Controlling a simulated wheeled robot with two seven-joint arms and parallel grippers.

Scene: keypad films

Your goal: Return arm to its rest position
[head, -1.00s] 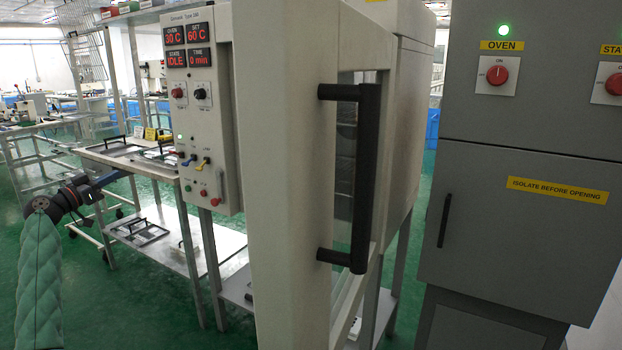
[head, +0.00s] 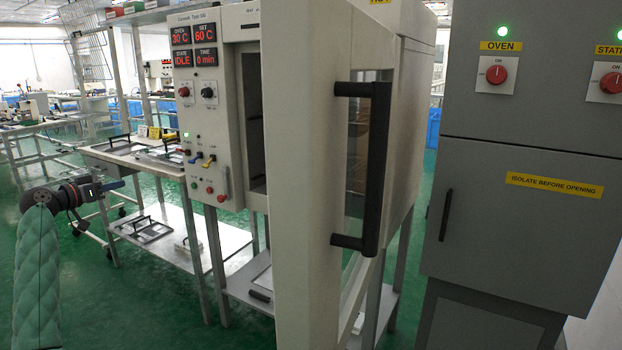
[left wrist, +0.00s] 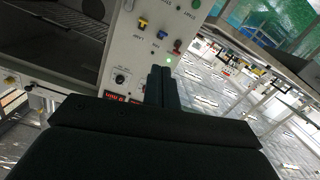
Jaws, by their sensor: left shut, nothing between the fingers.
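My left arm comes in at the lower left of the head view in a green padded sleeve. My left gripper (head: 112,185) is at its end, pointing right, in front of the table and apart from the oven. In the left wrist view its fingers (left wrist: 161,88) are together with nothing between them. The oven's control panel (head: 202,120) shows 30 C, set 60 C, IDLE and 0 min. The oven door (head: 300,180) stands open towards me, with its black handle (head: 372,165). My right gripper is in neither view.
A two-level table (head: 185,245) with trays stands left of the oven. A grey cabinet (head: 520,150) with red OVEN and second switches and a closed door stands at the right. The open door blocks the middle. Green floor (head: 150,310) is clear at the lower left.

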